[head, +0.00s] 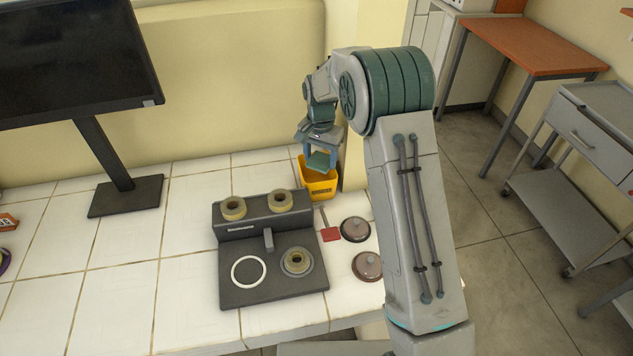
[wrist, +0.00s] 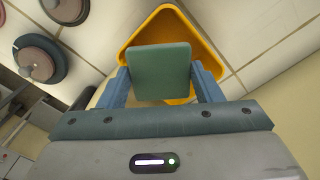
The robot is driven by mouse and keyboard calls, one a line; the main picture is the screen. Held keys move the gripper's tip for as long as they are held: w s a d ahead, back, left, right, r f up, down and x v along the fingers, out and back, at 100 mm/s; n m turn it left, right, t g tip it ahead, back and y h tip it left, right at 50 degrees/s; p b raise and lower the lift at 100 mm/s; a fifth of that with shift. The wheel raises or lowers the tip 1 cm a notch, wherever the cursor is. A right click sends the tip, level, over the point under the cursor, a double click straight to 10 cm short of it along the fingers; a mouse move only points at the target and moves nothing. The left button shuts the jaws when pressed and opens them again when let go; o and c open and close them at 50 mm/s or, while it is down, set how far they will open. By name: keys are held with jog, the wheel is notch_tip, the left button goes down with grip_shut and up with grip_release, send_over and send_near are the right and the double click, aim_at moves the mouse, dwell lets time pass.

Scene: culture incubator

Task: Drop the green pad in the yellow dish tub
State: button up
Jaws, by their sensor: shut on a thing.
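The green pad (head: 319,160) is a flat square held between the blue fingers of my gripper (head: 320,157). It also shows in the wrist view (wrist: 160,70), with my gripper (wrist: 160,80) shut on its two sides. The yellow dish tub (head: 318,188) stands on the tiled counter near the wall corner. In the head view the pad appears above the tub's opening. In the wrist view the tub (wrist: 140,35) lies behind the pad, which hides much of its inside. The gap in height between pad and tub is hard to tell.
A dark device (head: 270,285) with several tan rings stands on the counter (head: 110,290), left of and nearer than the tub. A red-bladed tool (head: 330,234) and two brown lidded discs (head: 355,229) lie in front of the tub. A monitor (head: 75,55) stands left.

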notch_tip(320, 180, down, 2)
jog(key=shift+f+b, duration=0.1)
jog(key=shift+b, duration=0.2)
jog(key=o, duration=1)
notch_tip(320, 180, up, 14)
jog(key=b, duration=0.2)
